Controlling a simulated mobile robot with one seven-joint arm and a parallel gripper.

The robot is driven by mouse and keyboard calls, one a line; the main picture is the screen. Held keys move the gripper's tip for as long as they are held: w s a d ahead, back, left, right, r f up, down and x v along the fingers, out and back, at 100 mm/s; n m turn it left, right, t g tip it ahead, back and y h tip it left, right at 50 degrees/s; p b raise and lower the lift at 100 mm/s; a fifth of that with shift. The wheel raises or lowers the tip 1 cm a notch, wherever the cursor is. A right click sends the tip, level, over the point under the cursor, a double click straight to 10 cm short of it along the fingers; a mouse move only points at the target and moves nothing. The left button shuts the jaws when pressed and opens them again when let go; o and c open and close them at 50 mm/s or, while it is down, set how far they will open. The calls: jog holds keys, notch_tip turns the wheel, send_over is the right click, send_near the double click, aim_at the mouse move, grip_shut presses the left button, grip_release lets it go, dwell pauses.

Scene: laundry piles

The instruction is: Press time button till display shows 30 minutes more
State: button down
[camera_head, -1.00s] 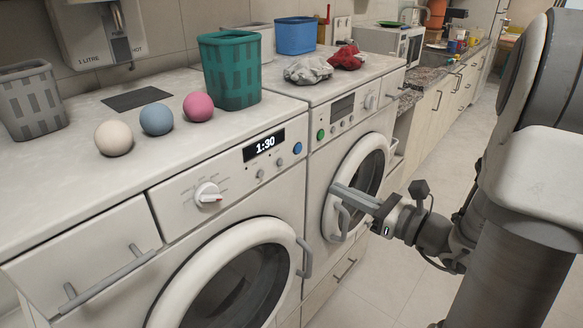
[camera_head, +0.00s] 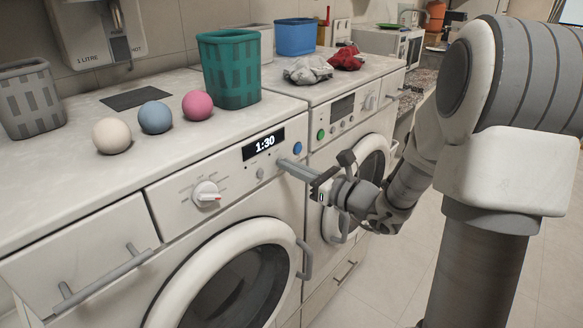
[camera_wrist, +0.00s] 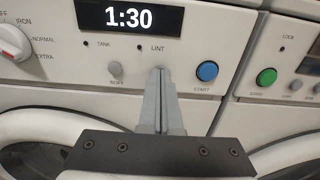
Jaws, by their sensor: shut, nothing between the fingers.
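The nearer machine's display (camera_head: 263,144) reads 1:30, and the wrist view shows the same reading on the display (camera_wrist: 131,18). My gripper (camera_head: 283,163) is shut and empty, its tip at the control panel below the display. In the wrist view the fingertips (camera_wrist: 159,72) lie between a small grey button marked SOFT (camera_wrist: 116,69) and the blue START button (camera_wrist: 207,72). They cover the panel spot below the LINT light, so any time button there is hidden. I cannot tell whether the tip touches the panel.
A dial (camera_head: 206,194) sits left on the panel. The second machine's green button (camera_wrist: 266,77) is to the right. Three balls, including a pink one (camera_head: 197,105), and a green basket (camera_head: 229,70) stand on top. The round door (camera_head: 232,285) is below.

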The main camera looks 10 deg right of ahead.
jog(key=shift+w+a+r, duration=0.25)
jog(key=shift+w+a, duration=0.2)
jog(key=shift+w, duration=0.05)
dwell(0.4)
